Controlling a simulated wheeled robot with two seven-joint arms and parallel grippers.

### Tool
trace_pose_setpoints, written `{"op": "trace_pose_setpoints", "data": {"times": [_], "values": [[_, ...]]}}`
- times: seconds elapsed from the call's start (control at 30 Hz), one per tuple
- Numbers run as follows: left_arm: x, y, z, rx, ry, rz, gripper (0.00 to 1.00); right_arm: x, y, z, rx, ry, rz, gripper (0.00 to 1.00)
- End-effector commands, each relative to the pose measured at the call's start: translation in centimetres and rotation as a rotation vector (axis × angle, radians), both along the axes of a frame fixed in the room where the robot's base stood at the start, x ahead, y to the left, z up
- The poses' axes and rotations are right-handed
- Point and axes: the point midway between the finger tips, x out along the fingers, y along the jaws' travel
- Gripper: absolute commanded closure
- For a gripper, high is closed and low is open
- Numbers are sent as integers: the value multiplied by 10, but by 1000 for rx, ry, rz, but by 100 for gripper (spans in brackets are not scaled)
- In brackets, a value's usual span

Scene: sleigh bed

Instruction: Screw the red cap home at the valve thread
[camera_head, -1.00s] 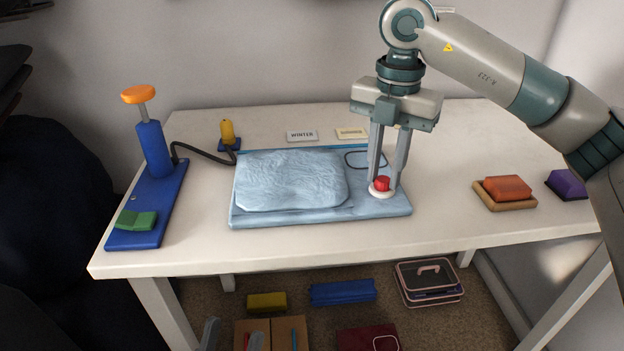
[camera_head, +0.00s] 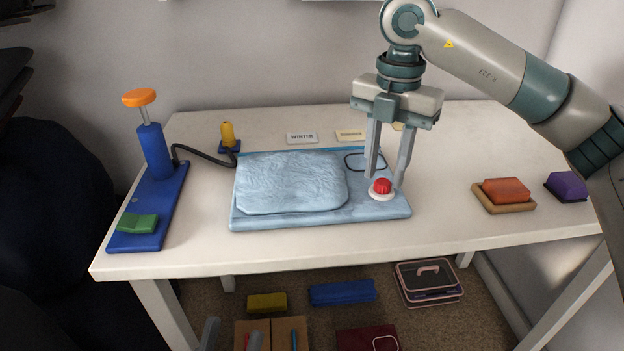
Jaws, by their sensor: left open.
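The red cap (camera_head: 382,185) sits on the round white valve base (camera_head: 381,196) at the right end of the pale blue mat (camera_head: 300,219). My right gripper (camera_head: 386,181) points down over the cap, with one finger on either side. The thread under the cap is hidden, and I cannot tell how far down the cap sits. My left gripper (camera_head: 232,335) shows only partly at the bottom edge, low in front of the table, open and away from the valve.
Small label cards (camera_head: 302,138) lie behind the mat. An orange block (camera_head: 506,190) on a tray and a purple block (camera_head: 567,186) are at the right.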

Motion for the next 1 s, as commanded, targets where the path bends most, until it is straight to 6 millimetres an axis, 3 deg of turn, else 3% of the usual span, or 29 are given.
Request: {"op": "trace_pose_setpoints", "data": {"times": [0.6, 1.0], "values": [[0, 0, 35, 0, 0, 0, 57, 0, 0, 54, -1, -1, 0, 68], [0, 0, 38, 0, 0, 0, 57, 0, 0, 60, 0, 0, 0, 68]]}}
